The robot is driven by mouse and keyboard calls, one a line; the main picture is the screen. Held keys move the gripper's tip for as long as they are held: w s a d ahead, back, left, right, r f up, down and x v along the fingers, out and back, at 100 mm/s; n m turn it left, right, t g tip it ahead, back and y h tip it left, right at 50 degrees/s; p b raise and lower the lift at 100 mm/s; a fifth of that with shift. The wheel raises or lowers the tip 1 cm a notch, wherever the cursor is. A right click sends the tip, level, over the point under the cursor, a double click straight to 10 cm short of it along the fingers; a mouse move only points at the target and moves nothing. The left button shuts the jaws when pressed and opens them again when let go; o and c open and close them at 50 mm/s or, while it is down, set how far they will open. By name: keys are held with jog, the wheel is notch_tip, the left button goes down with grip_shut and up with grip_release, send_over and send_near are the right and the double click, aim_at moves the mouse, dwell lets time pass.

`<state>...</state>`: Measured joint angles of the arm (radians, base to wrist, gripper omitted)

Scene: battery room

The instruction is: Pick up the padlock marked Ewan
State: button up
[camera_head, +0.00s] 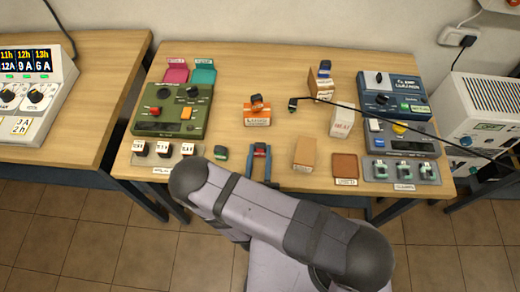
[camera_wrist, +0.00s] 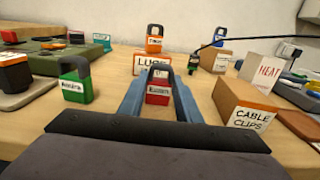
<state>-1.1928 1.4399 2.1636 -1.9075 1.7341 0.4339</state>
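My gripper (camera_wrist: 157,85) has its two blue fingers open, one on each side of a red padlock (camera_wrist: 158,92) with a grey shackle and a white label I cannot read surely. Gaps seem to show beside it. In the head view my gripper (camera_head: 260,150) is at the table's front edge, around the red padlock (camera_head: 260,148). A green padlock (camera_wrist: 75,84) stands to the left. An orange padlock (camera_wrist: 154,42) stands on the LUGS box. No label clearly reads Ewan.
The LUGS box (camera_head: 257,117) stands behind my gripper. The cable clips box (camera_wrist: 240,100) is close on the right, with the HEAT box (camera_head: 342,122) beyond. A green charger (camera_head: 177,112) is left, a blue one (camera_head: 393,97) right. A black cable crosses the right side.

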jog(key=c, duration=0.4)
jog(key=shift+o, duration=0.2)
jog(key=shift+r, duration=0.1)
notch_tip(320, 180, up, 10)
jog(key=p, duration=0.8)
